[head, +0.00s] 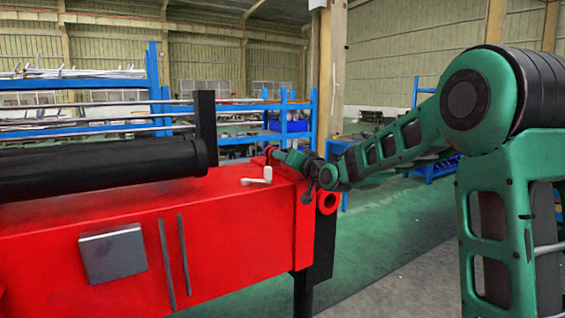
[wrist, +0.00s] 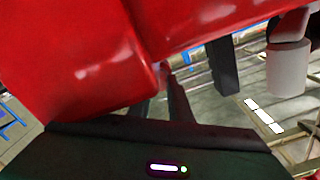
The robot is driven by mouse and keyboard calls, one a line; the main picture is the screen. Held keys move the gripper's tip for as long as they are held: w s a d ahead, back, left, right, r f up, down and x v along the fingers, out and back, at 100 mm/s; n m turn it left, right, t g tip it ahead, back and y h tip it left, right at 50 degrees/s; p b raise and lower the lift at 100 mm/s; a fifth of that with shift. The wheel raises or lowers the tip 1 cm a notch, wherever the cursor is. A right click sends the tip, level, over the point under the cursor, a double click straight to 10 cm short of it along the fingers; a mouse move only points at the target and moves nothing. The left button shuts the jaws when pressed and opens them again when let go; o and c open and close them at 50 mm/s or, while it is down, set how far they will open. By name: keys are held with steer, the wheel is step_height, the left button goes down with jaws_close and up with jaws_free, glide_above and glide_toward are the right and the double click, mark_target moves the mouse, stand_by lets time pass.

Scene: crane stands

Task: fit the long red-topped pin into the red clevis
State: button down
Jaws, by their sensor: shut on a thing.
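My gripper (head: 309,180) is at the right end of the red crane beam, close to its red end ring (head: 328,203). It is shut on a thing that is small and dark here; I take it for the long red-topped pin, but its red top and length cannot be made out. In the wrist view a dark finger (wrist: 178,105) shows below a big red surface (wrist: 80,60) that fills the upper left. The red clevis is not clearly told apart; red plates (head: 268,156) stand at the beam's far edge, and the ring is at its end.
A black cylinder (head: 100,168) lies along the red beam (head: 120,235). A pale crank handle (head: 258,178) sits on top, left of my gripper. A white cylinder (wrist: 288,68) shows at the wrist view's right. Blue racks (head: 285,108) stand behind; green floor (head: 400,215) is open at right.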

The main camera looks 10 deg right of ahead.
steer(key=shift+w+a, duration=0.1)
steer(key=shift+w, duration=0.25)
steer(key=c, duration=1.5)
jaws_free()
steer(key=shift+c, duration=0.2)
steer(key=shift+v, duration=2.55)
